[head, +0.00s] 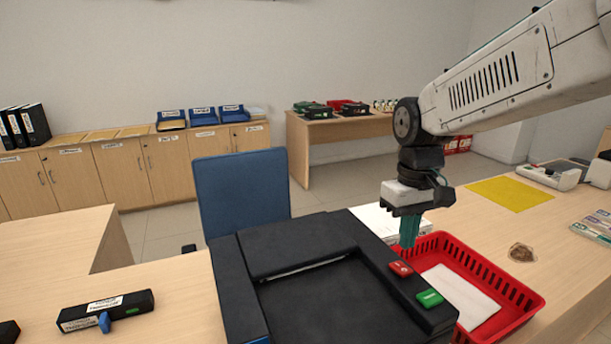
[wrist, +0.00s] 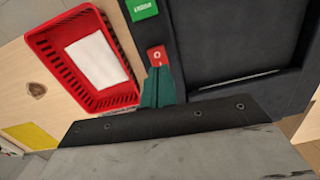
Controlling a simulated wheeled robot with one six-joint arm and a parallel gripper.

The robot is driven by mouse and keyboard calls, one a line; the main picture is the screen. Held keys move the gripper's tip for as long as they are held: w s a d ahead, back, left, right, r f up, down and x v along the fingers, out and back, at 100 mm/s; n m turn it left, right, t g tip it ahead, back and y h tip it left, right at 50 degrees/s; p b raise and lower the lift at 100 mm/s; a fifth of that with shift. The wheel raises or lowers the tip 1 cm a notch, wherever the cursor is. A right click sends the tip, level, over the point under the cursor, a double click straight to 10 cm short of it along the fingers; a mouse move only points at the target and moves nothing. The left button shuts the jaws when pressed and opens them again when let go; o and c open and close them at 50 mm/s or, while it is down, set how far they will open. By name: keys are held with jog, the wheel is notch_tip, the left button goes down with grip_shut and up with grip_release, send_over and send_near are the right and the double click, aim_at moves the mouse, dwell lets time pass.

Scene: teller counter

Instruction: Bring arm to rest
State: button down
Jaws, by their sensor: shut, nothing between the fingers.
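My gripper (head: 409,231) hangs from my raised arm at the right of the head view, pointing down. Its teal fingers are together with nothing between them. It is above the gap between the black machine (head: 300,233) and the red basket (head: 527,290), near the machine's back right edge. In the wrist view the closed fingers (wrist: 158,86) show close to the red button (wrist: 157,55) of the machine. I cannot tell the exact height above the counter.
A white sheet (head: 460,294) lies in the basket. A green button (head: 429,298) is on the machine. A yellow mat (head: 510,194) and a brown lump (head: 521,252) are on the counter. A black labelled device (head: 106,310) lies at left. A blue chair (head: 242,190) stands behind.

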jog(key=s+d+r+m+t, duration=0.1)
jog(key=s, duration=0.9)
jog(key=s+d+m+t, duration=0.1)
jog(key=s+d, duration=0.1)
jog(key=s, duration=0.8)
jog(key=shift+r+m, duration=0.4)
